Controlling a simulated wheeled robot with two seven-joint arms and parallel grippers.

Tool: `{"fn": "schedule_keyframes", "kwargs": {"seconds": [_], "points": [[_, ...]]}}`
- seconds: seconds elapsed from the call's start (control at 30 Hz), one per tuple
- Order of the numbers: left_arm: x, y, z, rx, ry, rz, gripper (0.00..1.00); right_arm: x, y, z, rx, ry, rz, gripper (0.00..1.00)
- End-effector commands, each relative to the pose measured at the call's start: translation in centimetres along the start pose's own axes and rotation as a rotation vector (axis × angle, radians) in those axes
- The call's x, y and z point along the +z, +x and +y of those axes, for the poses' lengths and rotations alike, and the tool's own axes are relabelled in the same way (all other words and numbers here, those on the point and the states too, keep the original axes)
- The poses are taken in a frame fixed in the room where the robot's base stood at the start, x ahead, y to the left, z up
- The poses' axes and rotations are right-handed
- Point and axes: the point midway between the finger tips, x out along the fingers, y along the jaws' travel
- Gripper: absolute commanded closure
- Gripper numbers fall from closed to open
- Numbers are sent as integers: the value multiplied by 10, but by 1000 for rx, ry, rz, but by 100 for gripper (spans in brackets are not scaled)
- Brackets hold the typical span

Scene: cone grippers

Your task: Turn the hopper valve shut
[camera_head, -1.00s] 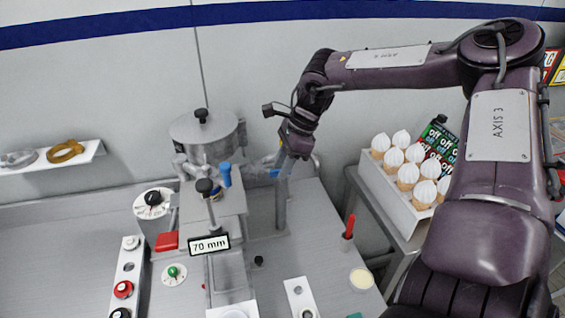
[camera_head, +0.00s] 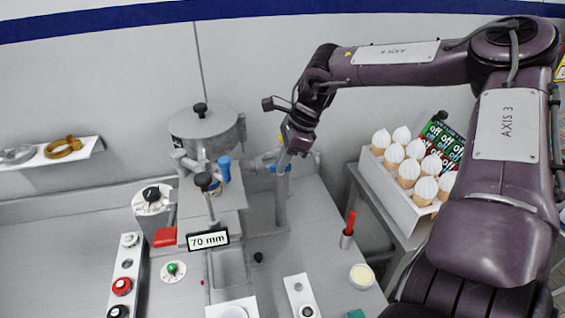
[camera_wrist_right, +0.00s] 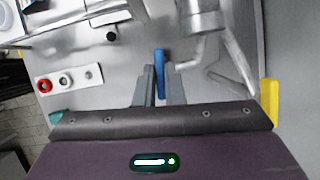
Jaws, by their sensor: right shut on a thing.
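The hopper (camera_head: 207,134) is a grey lidded metal drum with a black knob, standing at the middle back of the bench. Its valve has a blue handle (camera_head: 223,168) at the front, pointing roughly upward in the head view. My right gripper (camera_head: 246,165) reaches in from the right at the handle's height. In the right wrist view the blue handle (camera_wrist_right: 159,62) stands between the two grey fingers (camera_wrist_right: 160,85), which are shut on it. The exact contact is small and hard to make out in the head view. My left gripper is not in view.
A post (camera_head: 282,200) stands close below my right gripper. A black-knobbed lever (camera_head: 204,182) rises just left of the handle, behind a 70 mm sign (camera_head: 208,240). A crate of cones (camera_head: 400,190) is at the right. A control strip (camera_head: 125,275) lies front left.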

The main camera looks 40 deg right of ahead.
Motion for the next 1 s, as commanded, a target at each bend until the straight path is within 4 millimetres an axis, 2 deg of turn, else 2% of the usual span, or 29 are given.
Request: {"fn": "schedule_keyframes", "kwargs": {"seconds": [0.4,1.0], "points": [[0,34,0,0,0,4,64,1,2,1,-145,331,-5,100],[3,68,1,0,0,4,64,3,2,4,-364,858,-3,100]]}}
